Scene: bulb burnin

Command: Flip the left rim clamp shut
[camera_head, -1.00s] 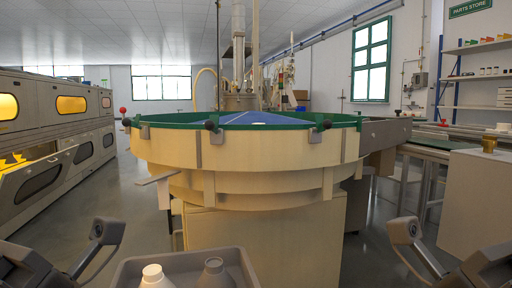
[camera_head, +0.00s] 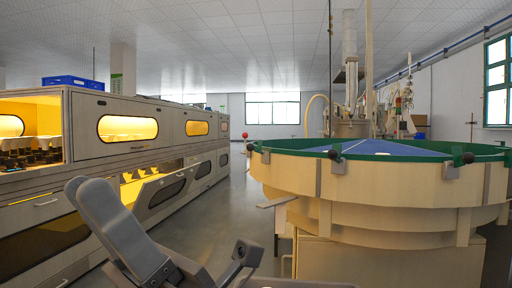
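The large round cream tub (camera_head: 400,190) has a green rim carrying several grey clamps with dark ball knobs. The leftmost clamp (camera_head: 265,156) sits at the tub's left edge with a black knob; a red knob (camera_head: 245,135) stands just above it. Another clamp (camera_head: 338,166) is on the front left of the rim, and a third clamp (camera_head: 452,171) is on the front right. Whether each is open or shut is too small to tell. My grey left arm crosses the lower left, apart from the rim; its fingertips cannot be made out. My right gripper is out of view.
A long grey cabinet (camera_head: 85,125) with lit yellow windows runs along the left, a blue crate (camera_head: 72,81) on top. Its low flap (camera_head: 160,190) hangs open. The floor aisle (camera_head: 240,205) between cabinet and tub is clear.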

